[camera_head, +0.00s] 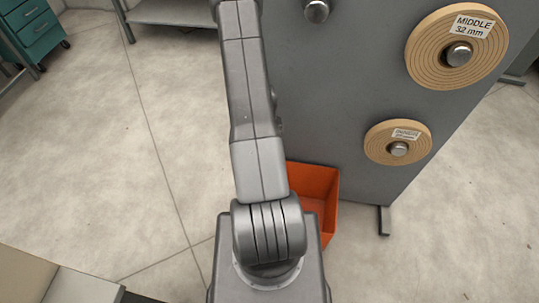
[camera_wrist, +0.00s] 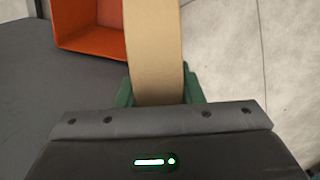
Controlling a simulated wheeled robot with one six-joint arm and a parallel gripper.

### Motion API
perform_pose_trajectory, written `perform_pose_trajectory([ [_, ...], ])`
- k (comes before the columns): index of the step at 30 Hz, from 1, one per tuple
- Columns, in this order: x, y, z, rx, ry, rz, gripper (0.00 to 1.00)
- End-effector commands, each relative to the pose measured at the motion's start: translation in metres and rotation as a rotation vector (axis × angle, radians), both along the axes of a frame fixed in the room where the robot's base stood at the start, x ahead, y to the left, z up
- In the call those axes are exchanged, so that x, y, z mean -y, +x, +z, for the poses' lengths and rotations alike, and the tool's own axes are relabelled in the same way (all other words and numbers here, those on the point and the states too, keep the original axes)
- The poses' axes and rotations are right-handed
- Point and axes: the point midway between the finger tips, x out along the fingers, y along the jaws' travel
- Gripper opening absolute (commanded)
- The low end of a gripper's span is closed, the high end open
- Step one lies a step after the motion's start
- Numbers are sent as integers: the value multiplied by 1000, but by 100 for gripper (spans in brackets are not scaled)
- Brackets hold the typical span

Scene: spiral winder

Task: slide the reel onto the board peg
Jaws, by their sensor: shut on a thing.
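In the wrist view my gripper (camera_wrist: 158,92) has its green fingers closed on either side of a tan reel (camera_wrist: 154,45), seen edge-on and running up out of the frame. In the head view my arm reaches up past the top edge, so my gripper and the held reel are hidden there. The grey board (camera_head: 345,95) stands on the right. A bare metal peg (camera_head: 316,10) shows at its top left. The held reel's hole and its distance from a peg cannot be seen.
A large reel labelled "MIDDLE 32 mm" (camera_head: 428,58) and a smaller labelled reel (camera_head: 378,146) hang on other board pegs. An orange bin (camera_head: 318,180) stands at the board's foot; it also shows in the wrist view (camera_wrist: 85,40). Floor left of my arm is clear.

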Motion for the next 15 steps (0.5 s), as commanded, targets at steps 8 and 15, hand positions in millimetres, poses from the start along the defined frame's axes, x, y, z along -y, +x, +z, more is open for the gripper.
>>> perform_pose_trajectory([
  [8,0,18,80,-33,-6,200,0],
  [15,3,24,148,-72,-20,374,0],
])
